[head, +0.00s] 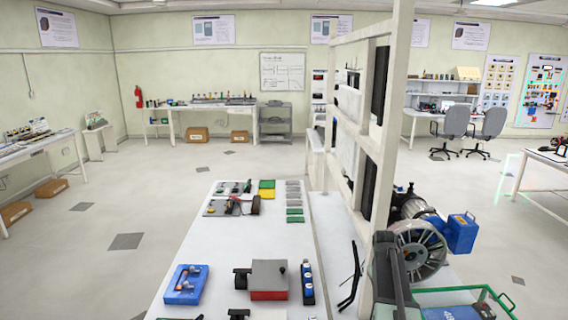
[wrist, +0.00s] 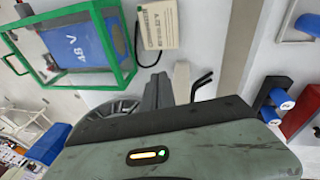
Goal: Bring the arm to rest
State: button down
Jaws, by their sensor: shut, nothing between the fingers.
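My gripper (wrist: 158,90) shows in the wrist view as dark fingers beyond its grey-green body, shut with nothing held. In the head view, the grey-green end of my arm (head: 388,275) is at the lower right, beside the white upright frame (head: 382,190). A spoked wheel (head: 420,252) is just to its right in the head view and also shows behind the fingers in the wrist view (wrist: 98,128). From these views I cannot tell how far the gripper is from the wheel.
A green frame (head: 498,297) around a blue 48 V box (wrist: 75,42) is close by. A blue block (head: 462,233) is beyond the wheel. The white table (head: 230,258) holds a blue tray (head: 186,284) and a red-and-grey box (head: 268,280). Open floor (head: 130,215) lies to the left.

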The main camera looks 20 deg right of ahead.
jog(key=s+a+f+y, duration=0.1)
jog(key=s+a, duration=0.2)
jog(key=a, duration=0.9)
jog(key=s+a+n+y+b, duration=0.1)
jog(key=s+a, duration=0.2)
jog(key=a, duration=1)
jog(key=s+a+f+g, duration=0.1)
jog(key=s+a, duration=0.2)
jog(key=a, duration=1)
jog(key=shift+a+f+y+b, duration=0.15)
jog(key=shift+f+y+b, duration=0.2)
jog(key=shift+y, duration=0.05)
jog(key=shift+s, duration=0.1)
